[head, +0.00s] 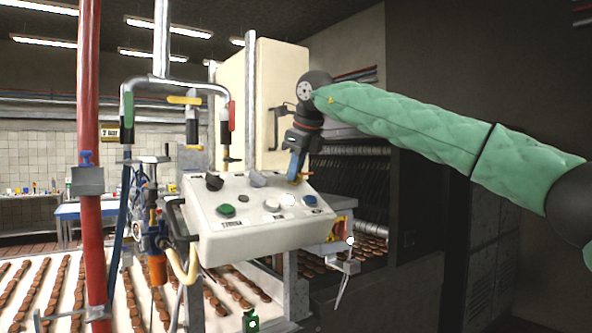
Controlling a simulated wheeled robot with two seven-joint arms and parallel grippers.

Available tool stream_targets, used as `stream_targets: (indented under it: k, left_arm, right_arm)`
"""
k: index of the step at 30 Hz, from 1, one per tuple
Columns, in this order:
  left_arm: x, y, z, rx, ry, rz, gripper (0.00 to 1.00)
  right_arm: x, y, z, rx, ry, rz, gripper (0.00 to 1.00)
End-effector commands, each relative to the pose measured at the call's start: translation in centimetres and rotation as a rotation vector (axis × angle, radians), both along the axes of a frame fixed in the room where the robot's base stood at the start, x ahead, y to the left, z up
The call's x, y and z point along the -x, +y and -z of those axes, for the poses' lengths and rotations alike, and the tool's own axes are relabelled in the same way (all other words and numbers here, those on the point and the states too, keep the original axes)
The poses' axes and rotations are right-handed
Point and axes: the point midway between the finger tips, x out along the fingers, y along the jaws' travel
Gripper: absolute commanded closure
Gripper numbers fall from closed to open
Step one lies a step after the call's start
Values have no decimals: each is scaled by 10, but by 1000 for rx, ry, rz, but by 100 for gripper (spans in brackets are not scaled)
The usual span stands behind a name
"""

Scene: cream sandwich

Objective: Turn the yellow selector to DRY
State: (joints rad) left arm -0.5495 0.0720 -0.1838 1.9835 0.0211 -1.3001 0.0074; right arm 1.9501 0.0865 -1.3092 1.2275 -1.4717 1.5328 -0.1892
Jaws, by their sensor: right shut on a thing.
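A pale control panel (256,231) stands in the middle of the head view, its sloped top carrying knobs and buttons. My right gripper (297,178) reaches in from the right and points down at the panel's right back corner. Its blue fingers are shut on the yellow selector (292,182), of which only a small yellow-orange part shows. The fingers hide most of it, so I cannot tell which way it points. No DRY marking can be read. My left gripper is not in view.
Dark and grey knobs (213,181) sit left of the gripper. A green button (226,210) and a blue button (310,200) are in front. A red post (90,170) and pipes stand at left. Rows of brown biscuits (77,300) lie on a white conveyor below.

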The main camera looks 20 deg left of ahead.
Motion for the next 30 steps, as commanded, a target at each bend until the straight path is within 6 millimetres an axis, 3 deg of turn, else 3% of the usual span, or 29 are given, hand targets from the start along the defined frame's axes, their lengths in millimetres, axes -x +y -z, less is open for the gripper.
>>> stream_targets:
  k: [17,18,21,30]
  left_arm:
    - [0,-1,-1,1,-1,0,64]
    - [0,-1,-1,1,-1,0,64]
    - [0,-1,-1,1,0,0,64]
    - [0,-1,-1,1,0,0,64]
  right_arm:
    - [0,0,-1,10,-15,-30,100]
    - [0,0,-1,10,-15,-30,86]
    - [0,0,0,10,-14,-30,68]
    - [0,0,-1,10,-14,-30,68]
